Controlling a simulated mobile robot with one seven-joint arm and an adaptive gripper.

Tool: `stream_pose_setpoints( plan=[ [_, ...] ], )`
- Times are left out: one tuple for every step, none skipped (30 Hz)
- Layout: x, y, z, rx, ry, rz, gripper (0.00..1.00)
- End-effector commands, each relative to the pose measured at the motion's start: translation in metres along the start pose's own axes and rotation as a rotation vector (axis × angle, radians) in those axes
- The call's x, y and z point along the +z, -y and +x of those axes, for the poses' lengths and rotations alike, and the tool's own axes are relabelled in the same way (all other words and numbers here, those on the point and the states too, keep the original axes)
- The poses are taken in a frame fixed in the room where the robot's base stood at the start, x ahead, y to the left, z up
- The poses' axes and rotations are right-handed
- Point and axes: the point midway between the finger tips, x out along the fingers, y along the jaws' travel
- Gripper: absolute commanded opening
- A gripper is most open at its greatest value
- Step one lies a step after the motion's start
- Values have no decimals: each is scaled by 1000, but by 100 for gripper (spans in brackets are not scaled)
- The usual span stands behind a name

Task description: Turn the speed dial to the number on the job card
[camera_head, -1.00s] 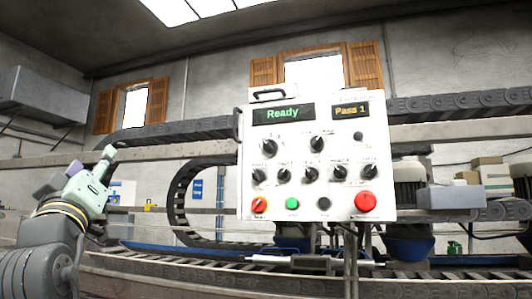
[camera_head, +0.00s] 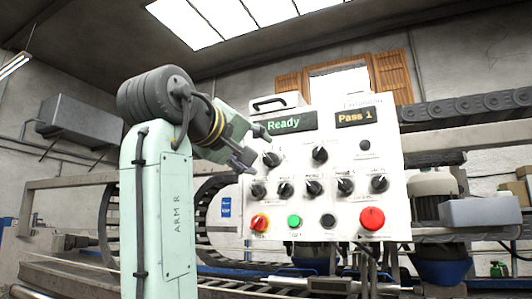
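A white control panel (camera_head: 385,160) carries several black dials, with labels too small to read, so I cannot tell which is the speed dial. The upper dials are one at the left (camera_head: 271,159) and one in the middle (camera_head: 320,154). My gripper (camera_head: 256,149) is at the panel's upper left, just left of the upper left dial in the picture. Its fingers look spread with nothing between them. I cannot tell whether it touches the panel. No job card can be made out.
The panel's displays read "Ready" (camera_head: 284,123) and "Pass 1" (camera_head: 354,117). Conveyor rails (camera_head: 70,272) run behind and below.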

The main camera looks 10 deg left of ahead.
Motion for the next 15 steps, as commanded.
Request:
stream_pose_setpoints(
  plan=[
    [-2,-2,11,-2,2,0,47],
    [-2,-2,16,-2,1,0,47],
    [-2,-2,24,-2,1,-1,47],
    [-2,-2,29,-2,1,0,47],
    [-2,-2,34,-2,1,0,47],
    [-2,-2,39,-1,1,0,47],
    [-2,-2,43,0,0,0,47],
    [-2,-1,47,-1,0,0,47],
    [-1,-1,51,-1,0,0,47],
    [-1,-1,53,-1,0,1,47],
    [-1,-1,55,0,-1,1,47],
    [-1,-1,57,0,-2,1,47],
    [-1,-1,58,1,-2,1,47],
    [-1,-1,59,1,-2,1,47],
    [-1,0,59,1,-2,1,47]
  ],
)
